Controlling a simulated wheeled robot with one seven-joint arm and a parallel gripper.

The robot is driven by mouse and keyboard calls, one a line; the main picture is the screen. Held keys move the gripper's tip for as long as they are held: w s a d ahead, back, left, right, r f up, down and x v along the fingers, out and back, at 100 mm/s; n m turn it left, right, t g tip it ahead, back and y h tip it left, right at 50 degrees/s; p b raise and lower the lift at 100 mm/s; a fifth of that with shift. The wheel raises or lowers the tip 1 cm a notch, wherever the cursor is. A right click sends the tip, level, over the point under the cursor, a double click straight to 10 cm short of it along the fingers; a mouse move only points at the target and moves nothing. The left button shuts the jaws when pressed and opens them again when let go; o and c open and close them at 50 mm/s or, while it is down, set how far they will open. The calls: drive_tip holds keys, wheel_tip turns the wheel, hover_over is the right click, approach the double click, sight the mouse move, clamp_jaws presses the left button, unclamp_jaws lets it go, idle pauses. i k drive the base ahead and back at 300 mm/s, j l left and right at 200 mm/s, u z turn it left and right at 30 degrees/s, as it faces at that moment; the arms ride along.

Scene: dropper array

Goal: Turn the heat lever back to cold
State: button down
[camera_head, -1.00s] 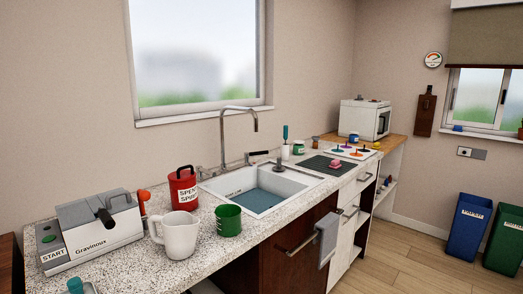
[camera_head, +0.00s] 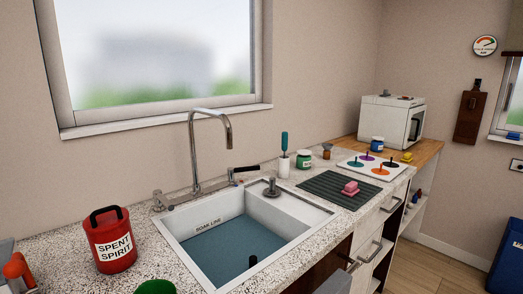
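A chrome tap (camera_head: 193,150) with a tall curved spout stands behind the sink (camera_head: 172,240). A lever with a black handle (camera_head: 243,170) sticks out to the right at the right end of the tap's base. It looks nearly level. No label reading heat or cold is readable, so I cannot tell for sure that this is the heat lever. The sink holds blue-grey water (camera_head: 225,248) under a "SOAK LINE" mark, and a small black post rises near its front. My gripper is not in view.
A red "SPENT SPIRIT" can (camera_head: 112,246) stands left of the sink. A green mug (camera_head: 155,287) and an orange-red knob (camera_head: 17,267) are cut off at the lower left.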

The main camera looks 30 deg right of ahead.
sight(230, 171)
drive_tip(key=i+l, duration=0.15)
drive_tip(key=l, duration=0.2)
drive_tip(key=i+l+u, duration=0.1)
drive_tip(key=l, duration=0.25)
drive_tip(key=i+l, duration=0.15)
drive_tip(key=l, duration=0.25)
drive_tip(key=i+l, duration=0.15)
drive_tip(key=l, duration=0.2)
drive_tip(key=i+l+u, duration=0.1)
drive_tip(key=l, duration=0.3)
drive_tip(key=i+l, duration=0.15)
drive_tip(key=l, duration=0.2)
drive_tip(key=i+l, duration=0.1)
drive_tip(key=l, duration=0.3)
drive_tip(key=i+u, duration=0.05)
